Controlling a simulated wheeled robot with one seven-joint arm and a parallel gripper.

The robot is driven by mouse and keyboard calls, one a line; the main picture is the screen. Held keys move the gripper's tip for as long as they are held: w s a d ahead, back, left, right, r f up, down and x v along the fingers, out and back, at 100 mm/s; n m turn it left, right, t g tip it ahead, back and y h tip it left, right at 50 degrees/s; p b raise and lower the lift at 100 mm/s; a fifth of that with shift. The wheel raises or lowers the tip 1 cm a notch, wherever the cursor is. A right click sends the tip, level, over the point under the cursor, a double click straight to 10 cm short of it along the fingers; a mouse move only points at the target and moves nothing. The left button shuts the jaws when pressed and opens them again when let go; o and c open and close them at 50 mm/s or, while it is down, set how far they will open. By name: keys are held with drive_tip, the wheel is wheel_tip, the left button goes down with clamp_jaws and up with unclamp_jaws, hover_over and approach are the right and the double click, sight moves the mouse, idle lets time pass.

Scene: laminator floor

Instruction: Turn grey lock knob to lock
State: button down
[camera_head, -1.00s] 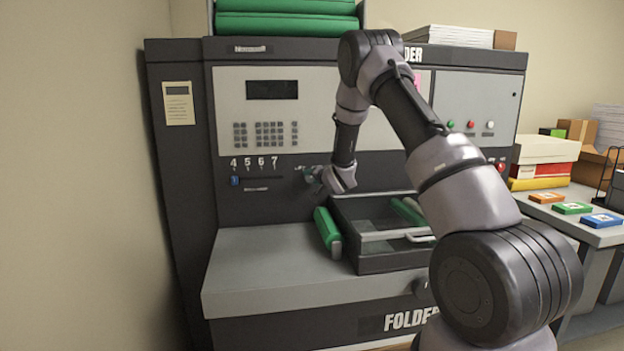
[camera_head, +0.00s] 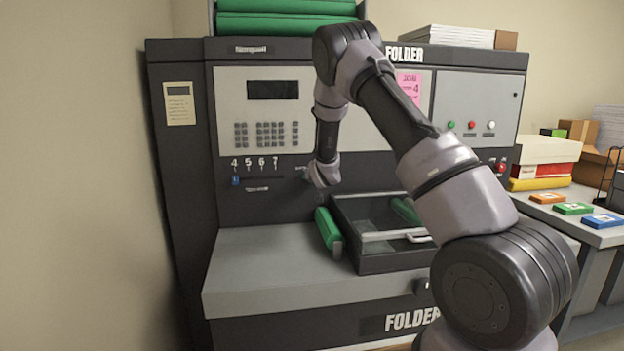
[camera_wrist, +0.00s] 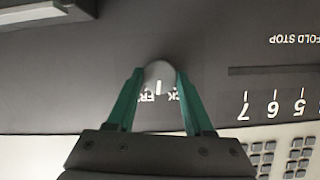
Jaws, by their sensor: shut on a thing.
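The grey lock knob (camera_wrist: 159,74) is a small rounded knob on the dark machine panel, between my green fingertips in the wrist view. My gripper (camera_wrist: 159,76) is shut on it, one finger on each side. A white mark on the knob points down in the wrist view, between two partly hidden labels; only letters like "FR" and "CK" show. In the head view my gripper (camera_head: 307,174) is at the panel, right of the number scale, and my wrist hides the knob.
The fold stop scale with its blue slider (camera_head: 236,181) is left of my gripper, below the keypad (camera_head: 266,133). A dark tray (camera_head: 385,264) with a clear cover and a green roller (camera_head: 328,229) lie below. A wall stands at the left.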

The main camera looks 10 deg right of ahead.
drive_tip(key=shift+a+f+n+t+h, duration=0.2)
drive_tip(key=shift+n+h, duration=0.9)
drive_tip(key=shift+n, duration=0.8)
drive_tip(key=shift+a+r+n+t+h, duration=0.1)
drive_tip(key=shift+n+t+h, duration=0.2)
drive_tip(key=shift+n+h, duration=1.2)
drive_tip(key=shift+n+y, duration=0.4)
drive_tip(key=shift+n, duration=0.1)
drive_tip(key=shift+c, duration=1.4)
unclamp_jaws()
drive_tip(key=v, duration=1.1)
